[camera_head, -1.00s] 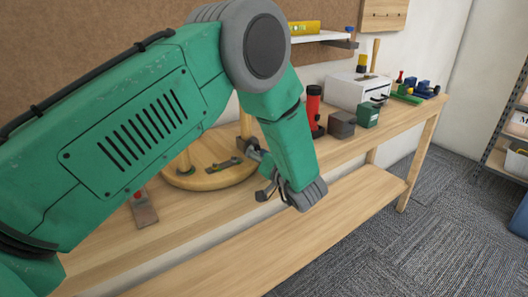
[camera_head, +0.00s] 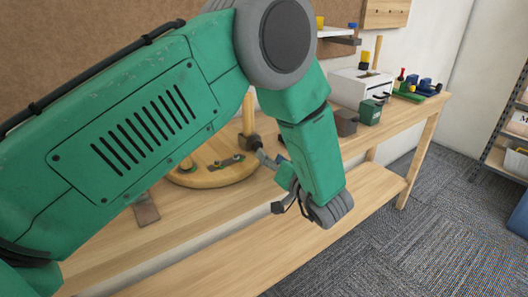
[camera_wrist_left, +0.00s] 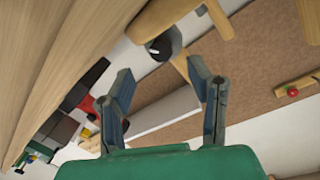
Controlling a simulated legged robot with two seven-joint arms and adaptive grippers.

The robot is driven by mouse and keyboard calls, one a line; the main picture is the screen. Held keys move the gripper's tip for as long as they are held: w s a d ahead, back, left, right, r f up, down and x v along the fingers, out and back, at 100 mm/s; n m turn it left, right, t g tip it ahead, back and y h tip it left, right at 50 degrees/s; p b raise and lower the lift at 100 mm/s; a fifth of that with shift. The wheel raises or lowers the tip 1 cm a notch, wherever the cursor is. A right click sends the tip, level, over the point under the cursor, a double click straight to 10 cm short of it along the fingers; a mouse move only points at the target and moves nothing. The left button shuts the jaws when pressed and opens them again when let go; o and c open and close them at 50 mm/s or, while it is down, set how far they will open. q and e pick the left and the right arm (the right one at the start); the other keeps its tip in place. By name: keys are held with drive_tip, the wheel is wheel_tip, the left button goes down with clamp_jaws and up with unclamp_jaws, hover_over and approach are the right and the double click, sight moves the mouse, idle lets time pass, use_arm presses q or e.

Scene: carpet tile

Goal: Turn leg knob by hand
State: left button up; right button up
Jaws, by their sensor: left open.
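A round wooden piece (camera_head: 215,178) lies flat on the workbench, with upright wooden legs; one leg (camera_head: 248,112) shows behind my arm. A dark fitting (camera_head: 250,141) sits at that leg's base. In the left wrist view, a dark round knob (camera_wrist_left: 163,45) with a pale end sits against the wood, beyond my fingertips and roughly between them. My left gripper (camera_head: 268,182) is open and empty, to the right of the round piece in the head view. Its two fingers (camera_wrist_left: 160,70) stand apart in the wrist view, not touching the knob. My right gripper is out of view.
Small metal parts (camera_head: 228,161) lie on the round piece. A flat tool (camera_head: 145,208) lies to its left. A brown block (camera_head: 345,122), a green box (camera_head: 370,112) and a white cabinet (camera_head: 360,88) stand farther right. The bench front (camera_head: 215,230) is clear.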

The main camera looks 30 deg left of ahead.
use_arm(q)
drive_tip(key=v, duration=0.6)
drive_tip(key=shift+d, duration=0.2)
drive_tip(key=shift+a, duration=0.15)
